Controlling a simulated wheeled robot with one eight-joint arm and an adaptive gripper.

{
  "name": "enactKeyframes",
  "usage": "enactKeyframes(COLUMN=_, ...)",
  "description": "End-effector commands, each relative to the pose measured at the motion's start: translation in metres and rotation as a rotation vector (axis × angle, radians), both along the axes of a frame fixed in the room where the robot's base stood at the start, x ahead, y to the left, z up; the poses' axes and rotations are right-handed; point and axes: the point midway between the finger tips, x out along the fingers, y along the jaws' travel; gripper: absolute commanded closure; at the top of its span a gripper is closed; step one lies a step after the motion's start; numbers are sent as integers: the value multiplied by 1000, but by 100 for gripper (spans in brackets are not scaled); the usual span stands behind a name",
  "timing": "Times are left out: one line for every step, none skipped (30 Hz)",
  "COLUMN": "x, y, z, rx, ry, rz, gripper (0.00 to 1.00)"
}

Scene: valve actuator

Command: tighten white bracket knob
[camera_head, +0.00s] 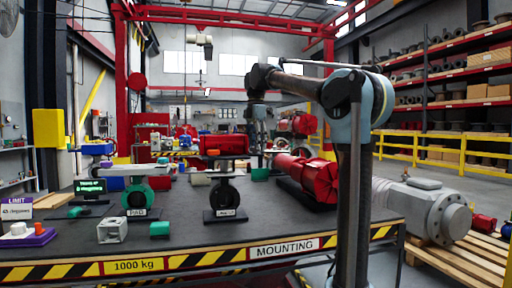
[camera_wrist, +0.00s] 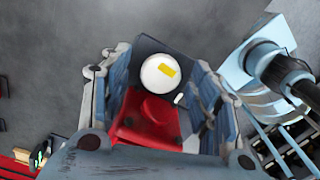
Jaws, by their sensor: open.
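In the wrist view a round white knob (camera_wrist: 160,72) with a yellow mark shows between the fingers of my open gripper (camera_wrist: 160,92). It sits over a dark plate (camera_wrist: 142,48), with a red part (camera_wrist: 150,112) just below it in the picture. The fingers stand on both sides of the knob; I see no clear contact. In the head view my gripper (camera_head: 260,142) points down over the far part of the table, near a red valve actuator (camera_head: 224,145). The knob cannot be made out there.
The dark table (camera_head: 180,225) has a striped front edge. It carries a black valve (camera_head: 225,195), a green valve (camera_head: 139,195), a white block (camera_head: 112,230), a purple box (camera_head: 27,237) and a large red actuator (camera_head: 308,177). A grey motor (camera_head: 425,208) lies on a pallet at the right.

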Motion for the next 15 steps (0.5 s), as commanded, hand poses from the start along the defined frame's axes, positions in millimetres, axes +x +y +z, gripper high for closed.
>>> enactKeyframes(x=0, y=0, z=-2, rx=0, ry=0, rz=0, gripper=43)
enactKeyframes(x=0, y=0, z=-3, rx=0, ry=0, rz=0, gripper=43)
enactKeyframes(x=0, y=0, z=-3, rx=0, ry=0, rz=0, gripper=43)
enactKeyframes(x=0, y=0, z=-4, rx=0, ry=0, rz=0, gripper=43)
enactKeyframes(x=0, y=0, z=-4, rx=0, ry=0, rz=0, gripper=43)
enactKeyframes(x=0, y=0, z=-4, rx=0, ry=0, rz=0, gripper=43)
enactKeyframes(x=0, y=0, z=-4, rx=0, ry=0, rz=0, gripper=43)
enactKeyframes(x=0, y=0, z=-4, rx=0, ry=0, rz=0, gripper=43)
enactKeyframes(x=0, y=0, z=-4, rx=0, ry=0, rz=0, gripper=43)
enactKeyframes(x=0, y=0, z=-4, rx=0, ry=0, rz=0, gripper=43)
enactKeyframes(x=0, y=0, z=-4, rx=0, ry=0, rz=0, gripper=46)
enactKeyframes(x=0, y=0, z=-4, rx=0, ry=0, rz=0, gripper=55)
enactKeyframes(x=0, y=0, z=-4, rx=0, ry=0, rz=0, gripper=61)
enactKeyframes(x=0, y=0, z=-4, rx=0, ry=0, rz=0, gripper=68)
enactKeyframes(x=0, y=0, z=-4, rx=0, ry=0, rz=0, gripper=77)
